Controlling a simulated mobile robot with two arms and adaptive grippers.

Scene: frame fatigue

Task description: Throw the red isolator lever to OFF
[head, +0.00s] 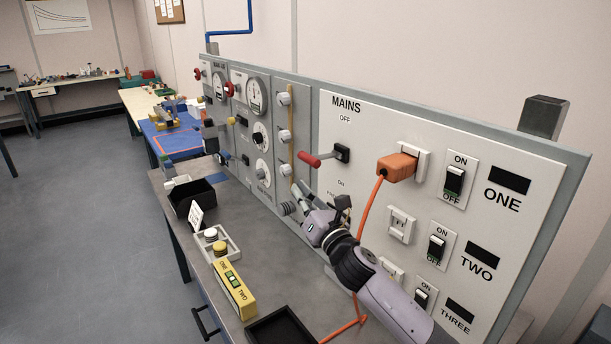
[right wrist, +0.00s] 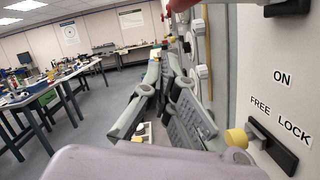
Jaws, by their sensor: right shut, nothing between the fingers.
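The red isolator lever (head: 310,159) sticks out from its black pivot (head: 342,153) on the MAINS panel, between the OFF label above and the ON label below. Its red end also shows at the top edge of the right wrist view (right wrist: 182,5). My right gripper (head: 298,190) is below the lever, close to the panel, and apart from it. In the right wrist view its grey fingers (right wrist: 172,85) are shut with nothing between them. A yellow knob (right wrist: 237,138) sits by the FREE/LOCK slot; my arm hides it in the head view. My left gripper is not in view.
An orange plug (head: 397,167) and its cable (head: 368,207) are right of the lever. Rocker switches (head: 454,182) line the panel's right. The bench below holds a black bin (head: 197,196), a yellow block (head: 234,289) and a black tray (head: 280,330).

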